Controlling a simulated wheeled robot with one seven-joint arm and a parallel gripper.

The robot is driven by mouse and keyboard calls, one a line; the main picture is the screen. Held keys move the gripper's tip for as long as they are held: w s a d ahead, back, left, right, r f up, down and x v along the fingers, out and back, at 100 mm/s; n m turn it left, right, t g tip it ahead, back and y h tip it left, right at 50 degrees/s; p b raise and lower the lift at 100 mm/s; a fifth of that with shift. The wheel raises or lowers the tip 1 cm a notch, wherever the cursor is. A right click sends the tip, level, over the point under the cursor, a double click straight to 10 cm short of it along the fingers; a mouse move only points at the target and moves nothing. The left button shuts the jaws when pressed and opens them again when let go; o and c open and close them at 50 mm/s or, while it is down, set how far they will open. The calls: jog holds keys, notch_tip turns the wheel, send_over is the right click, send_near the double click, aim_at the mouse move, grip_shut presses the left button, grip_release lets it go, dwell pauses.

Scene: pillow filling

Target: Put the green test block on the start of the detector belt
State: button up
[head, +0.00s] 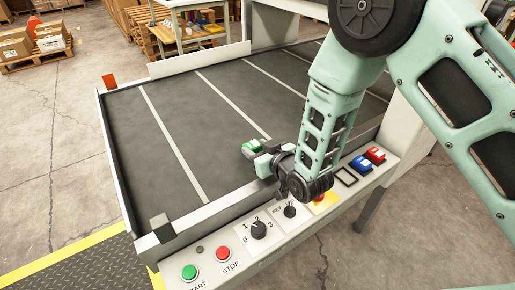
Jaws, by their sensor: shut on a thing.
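The green test block (252,146) has a white patch on its top and shows at the front part of the belt, to the right of centre. My gripper (262,156) reaches over the control panel from the right and is shut on the green block. The fingers hide part of the block. I cannot tell whether the block touches the belt or hangs just above it. The detector belt (165,130) is dark grey with white cross lines, and its surface is otherwise bare.
The front panel has a green start button (189,272), a red stop button (222,254) and dials. A grey post (161,228) stands at the belt's near left corner.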

jog(key=o, duration=1.1)
jog(key=shift+f, duration=0.15)
jog(key=shift+c, duration=0.2)
jog(key=shift+r, duration=0.2)
jog(key=s+d+r+g+h, duration=0.2)
jog(key=s+d+r+g, duration=0.2)
jog(key=s, duration=0.6)
jog(key=s+d+r+g+h, duration=0.3)
jog(key=s+d+r+g, duration=0.1)
jog(key=s, duration=0.6)
jog(key=s+d+r+g+h, duration=0.2)
jog(key=s+d+r+g, duration=0.2)
jog(key=s, duration=0.7)
notch_tip(320, 180, up, 2)
jog(key=d, duration=0.2)
jog(key=shift+d+n+h+b, duration=0.3)
jog(key=shift+d+n, duration=0.05)
jog(key=shift+n, duration=0.05)
jog(key=shift+r, duration=0.1)
